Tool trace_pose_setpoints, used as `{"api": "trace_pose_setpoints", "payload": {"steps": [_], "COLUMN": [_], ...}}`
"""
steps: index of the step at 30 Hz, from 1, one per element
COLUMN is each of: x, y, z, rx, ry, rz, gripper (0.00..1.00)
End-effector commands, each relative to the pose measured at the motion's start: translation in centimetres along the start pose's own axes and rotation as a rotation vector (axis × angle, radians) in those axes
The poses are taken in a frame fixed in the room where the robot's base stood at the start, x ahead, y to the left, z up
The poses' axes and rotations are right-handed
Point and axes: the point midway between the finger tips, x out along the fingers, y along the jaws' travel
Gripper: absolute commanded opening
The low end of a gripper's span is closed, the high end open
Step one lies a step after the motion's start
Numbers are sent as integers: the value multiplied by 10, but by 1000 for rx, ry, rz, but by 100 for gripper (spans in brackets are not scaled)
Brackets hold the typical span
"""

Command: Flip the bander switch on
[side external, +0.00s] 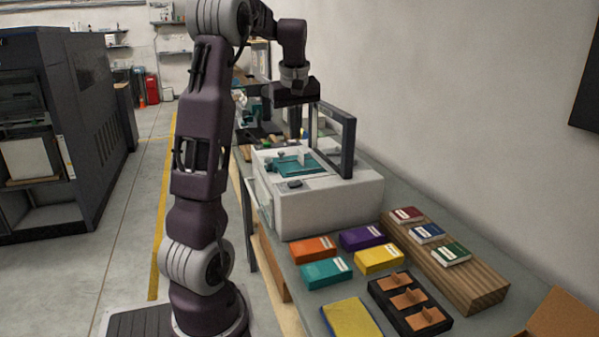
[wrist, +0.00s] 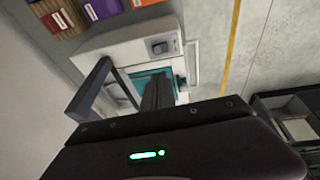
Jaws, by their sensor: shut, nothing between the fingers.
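The bander (side external: 330,205) is a pale box-shaped machine with a teal top plate and a dark upright arch (side external: 349,148). It also shows in the wrist view (wrist: 118,44). Its small dark switch (side external: 295,184) sits on the top near the front left edge. The switch shows in the wrist view (wrist: 161,47) on a pale panel; I cannot tell its position. My gripper (side external: 296,118) is above the back of the bander, beside the arch, apart from the switch. In the wrist view its fingers (wrist: 157,82) are together and empty, over the teal plate.
Orange, teal, purple and yellow boxes (side external: 378,260) lie in front of the bander. A wooden block (side external: 480,290) holds several small packs. A black tray (side external: 440,329) and yellow pad (side external: 351,320) are nearer. The wall is to the right.

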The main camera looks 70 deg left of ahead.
Motion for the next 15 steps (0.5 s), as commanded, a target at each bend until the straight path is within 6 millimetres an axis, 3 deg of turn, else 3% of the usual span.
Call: {"api": "trace_pose_setpoints", "payload": {"steps": [8,15], "x": [8,57], "y": [0,0], "z": [2,2], "rx": [4,5], "ry": [-3,-5], "rz": [-1,-2], "gripper": [0,0]}}
